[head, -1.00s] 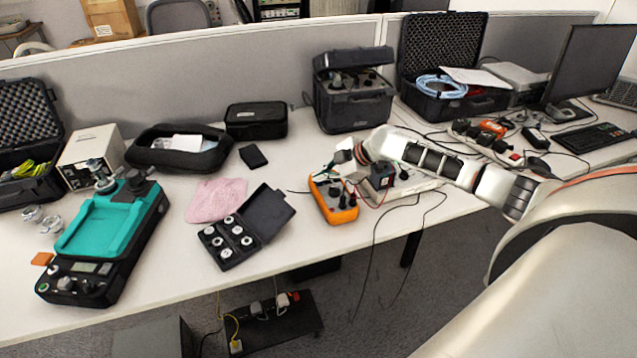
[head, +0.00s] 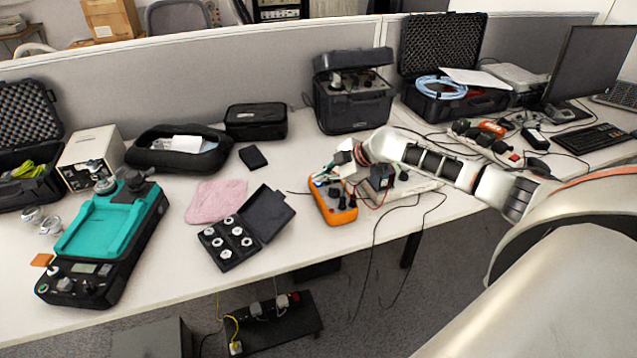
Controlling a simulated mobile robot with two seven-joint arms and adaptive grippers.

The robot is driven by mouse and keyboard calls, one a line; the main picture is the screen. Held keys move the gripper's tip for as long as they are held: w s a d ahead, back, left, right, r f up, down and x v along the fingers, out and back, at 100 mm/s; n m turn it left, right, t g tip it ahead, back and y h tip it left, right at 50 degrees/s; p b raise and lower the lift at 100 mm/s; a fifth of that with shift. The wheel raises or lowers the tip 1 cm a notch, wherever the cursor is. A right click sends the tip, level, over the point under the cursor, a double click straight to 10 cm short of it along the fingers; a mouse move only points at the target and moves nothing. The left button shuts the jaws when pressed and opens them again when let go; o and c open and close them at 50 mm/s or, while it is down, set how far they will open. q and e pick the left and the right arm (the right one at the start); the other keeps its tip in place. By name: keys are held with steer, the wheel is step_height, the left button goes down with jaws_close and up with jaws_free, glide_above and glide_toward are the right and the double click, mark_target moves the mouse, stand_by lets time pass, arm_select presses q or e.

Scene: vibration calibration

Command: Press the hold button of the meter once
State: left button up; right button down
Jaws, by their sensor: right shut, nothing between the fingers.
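The orange meter (head: 340,214) lies on the white table near its front edge, right of the open black weight case. It has a dark face with leads plugged in at its lower part. My right gripper (head: 324,175) comes in from the right and is shut and empty, with its fingertips at the far end of the meter's face. The fingers hide part of that end. Whether they touch the meter, and where the hold button lies, is too small to tell. My left gripper is not in view.
The open black case (head: 262,218) with several metal pieces and a pink cloth (head: 216,201) lie left of the meter. A teal and black shaker device (head: 107,235) stands further left. Dark cables (head: 372,262) hang over the front edge. A black toolbox (head: 352,100) stands behind.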

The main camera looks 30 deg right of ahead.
mark_target(321, 184)
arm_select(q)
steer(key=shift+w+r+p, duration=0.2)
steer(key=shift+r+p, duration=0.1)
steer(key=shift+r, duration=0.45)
arm_select(e)
steer(key=shift+r, duration=0.6)
steer(key=shift+r, duration=0.1)
step_height(321, 184, up, 2)
steer(key=shift+r+p, duration=0.1)
steer(key=shift+p, duration=0.8)
steer(key=shift+r+p, duration=1.2)
steer(key=shift+r, duration=0.2)
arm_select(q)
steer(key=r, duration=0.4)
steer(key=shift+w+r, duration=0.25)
arm_select(e)
steer(key=shift+f, duration=0.1)
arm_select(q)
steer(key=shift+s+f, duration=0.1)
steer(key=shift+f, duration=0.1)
